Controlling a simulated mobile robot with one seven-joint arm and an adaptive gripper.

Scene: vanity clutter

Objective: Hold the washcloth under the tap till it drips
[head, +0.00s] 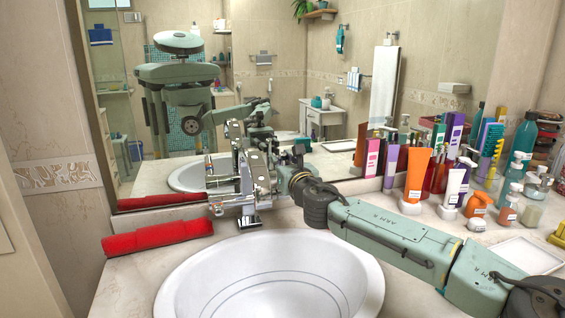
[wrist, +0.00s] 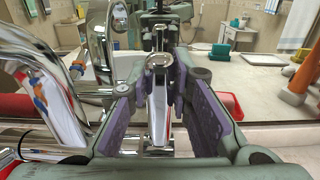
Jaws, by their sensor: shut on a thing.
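The washcloth (head: 158,237) is a red, rolled or folded cloth lying on the counter left of the basin in the head view. The chrome tap (head: 246,206) stands at the back of the white basin (head: 268,280). No stream of water shows in the basin. My gripper (head: 243,168) is at the upper part of the tap, apart from the washcloth. In the wrist view, the purple pads of my gripper (wrist: 165,100) are on either side of a chrome tap lever (wrist: 159,108), shut on it. The exact contact is hard to see.
Bottles and tubes crowd the counter to the right, including an orange tube (head: 415,173). A white tray (head: 500,252) lies at the right front. A large mirror (head: 290,60) stands close behind the tap and reflects me. My arm crosses above the basin's right side.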

